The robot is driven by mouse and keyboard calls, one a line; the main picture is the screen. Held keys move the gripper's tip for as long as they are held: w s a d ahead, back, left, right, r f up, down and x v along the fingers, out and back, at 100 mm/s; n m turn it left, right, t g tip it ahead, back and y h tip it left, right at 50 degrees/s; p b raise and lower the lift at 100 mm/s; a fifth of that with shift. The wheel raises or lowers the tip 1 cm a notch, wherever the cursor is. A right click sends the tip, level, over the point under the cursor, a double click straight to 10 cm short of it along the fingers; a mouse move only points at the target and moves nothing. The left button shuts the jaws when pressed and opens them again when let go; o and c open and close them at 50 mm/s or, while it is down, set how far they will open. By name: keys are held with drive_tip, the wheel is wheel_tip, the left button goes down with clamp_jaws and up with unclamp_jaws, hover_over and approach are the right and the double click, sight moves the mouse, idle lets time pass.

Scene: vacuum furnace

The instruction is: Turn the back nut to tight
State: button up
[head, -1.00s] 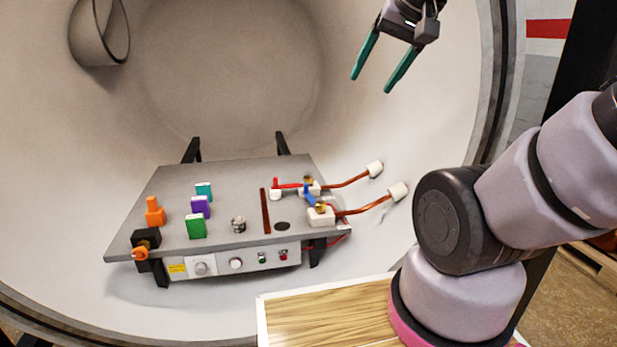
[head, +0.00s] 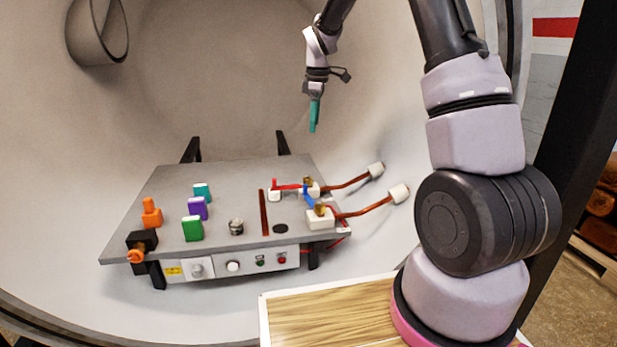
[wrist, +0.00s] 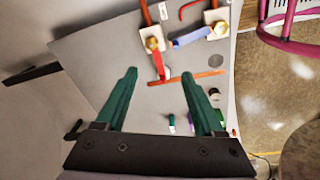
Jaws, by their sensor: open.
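The back nut (head: 308,181) is a brass nut on the rear white block of the grey table. A red-handled piece lies beside it, pointing left. In the wrist view the back nut (wrist: 152,43) is beyond the fingertips, near their midline. The front nut (head: 320,209) sits on the nearer white block, with a blue-handled piece beside it. It also shows in the wrist view (wrist: 219,28). My gripper (head: 313,130) is high above the table's back edge, pointing down, apart from everything. Its teal fingers are apart and empty in the wrist view (wrist: 159,73).
The grey table (head: 240,175) stands inside the round chamber. Copper rods (head: 362,211) run right from the blocks to white ends. Orange, teal, purple and green (head: 192,229) pieces stand on the left, with a metal knob (head: 236,227) nearby. Air above the table is clear.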

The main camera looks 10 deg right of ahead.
sight(308, 177)
drive_tip(key=w+f+n, duration=0.1)
drive_tip(key=f, duration=0.6)
drive_tip(key=w+f+n+g, duration=0.1)
drive_tip(key=w+f, duration=0.1)
drive_tip(key=f, duration=0.5)
drive_tip(key=w+a+f+n, duration=0.1)
drive_tip(key=w+f+n, duration=0.1)
drive_tip(key=f, duration=0.5)
drive_tip(key=shift+f, duration=0.35)
clamp_jaws()
